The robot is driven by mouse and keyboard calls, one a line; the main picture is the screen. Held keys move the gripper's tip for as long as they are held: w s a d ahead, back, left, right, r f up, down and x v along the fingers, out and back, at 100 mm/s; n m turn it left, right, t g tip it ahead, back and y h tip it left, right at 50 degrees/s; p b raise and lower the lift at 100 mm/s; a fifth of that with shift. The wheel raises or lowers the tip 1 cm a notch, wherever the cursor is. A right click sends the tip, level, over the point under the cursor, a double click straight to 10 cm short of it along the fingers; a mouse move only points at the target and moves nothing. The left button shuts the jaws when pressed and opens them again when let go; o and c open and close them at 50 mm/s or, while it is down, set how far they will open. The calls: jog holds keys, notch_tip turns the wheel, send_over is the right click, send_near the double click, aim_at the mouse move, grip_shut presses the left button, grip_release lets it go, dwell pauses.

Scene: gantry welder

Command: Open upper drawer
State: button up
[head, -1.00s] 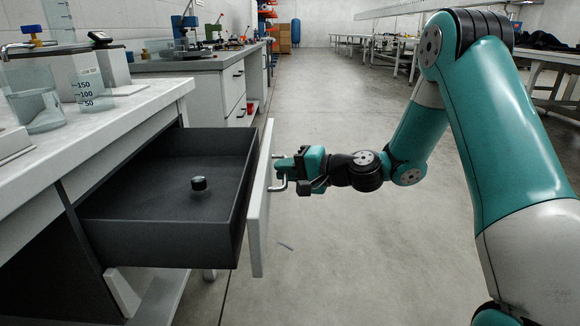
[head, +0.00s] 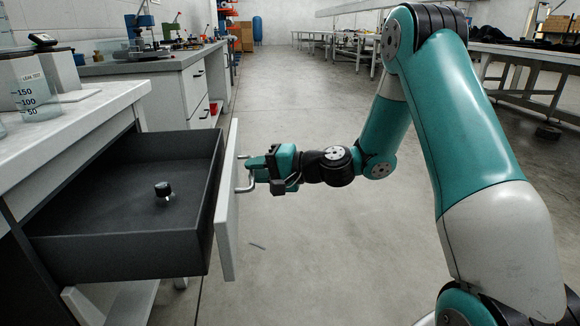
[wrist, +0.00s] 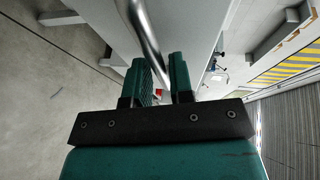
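The upper drawer (head: 120,249) is a dark grey box with a pale front panel (head: 228,205), pulled well out from under the worktop. A small black-capped vial or knob-like object (head: 163,192) stands on its floor. The metal bar handle (head: 246,187) is on the outer face of the front. My gripper (head: 254,164) is at the handle. In the wrist view, the handle (wrist: 146,32) runs slantwise between the two green fingers of my gripper (wrist: 160,72), which are close together around it. The exact finger contact is hard to see.
The white worktop (head: 75,130) carries a glass beaker (head: 34,92) at the left. Another bench with drawers (head: 175,75) stands beyond. The floor (head: 300,240) right of the drawer front is clear apart from a small thin scrap (head: 257,246). Tables (head: 525,70) stand at the far right.

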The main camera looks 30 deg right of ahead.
jog(key=p+v, duration=0.2)
jog(key=v, duration=1.4)
jog(key=shift+p, duration=0.35)
jog(key=shift+r, duration=0.15)
jog(key=s+a+r+n+g+h, duration=0.1)
jog(key=s+a+n+g, duration=0.35)
jog(key=a, duration=0.35)
jog(key=s+a+r+n+g, duration=0.1)
jog(key=s+a+n+g, duration=0.3)
jog(key=a, duration=0.5)
jog(key=s+a+r+n+g+h, duration=0.1)
jog(key=s+a+n+g+h, duration=0.15)
jog(key=s, duration=0.25)
jog(key=s+a+r+n+g+h, duration=0.1)
jog(key=s+a+r+n+h, duration=0.1)
jog(key=s+n+h, duration=0.3)
notch_tip(320, 180, up, 33)
jog(key=s+y+p, duration=0.1)
jog(key=p, duration=3.2)
jog(key=shift+r+m+p, duration=0.25)
jog(key=shift+m+p, duration=0.05)
jog(key=shift+p, duration=0.05)
jog(key=shift+y, duration=0.25)
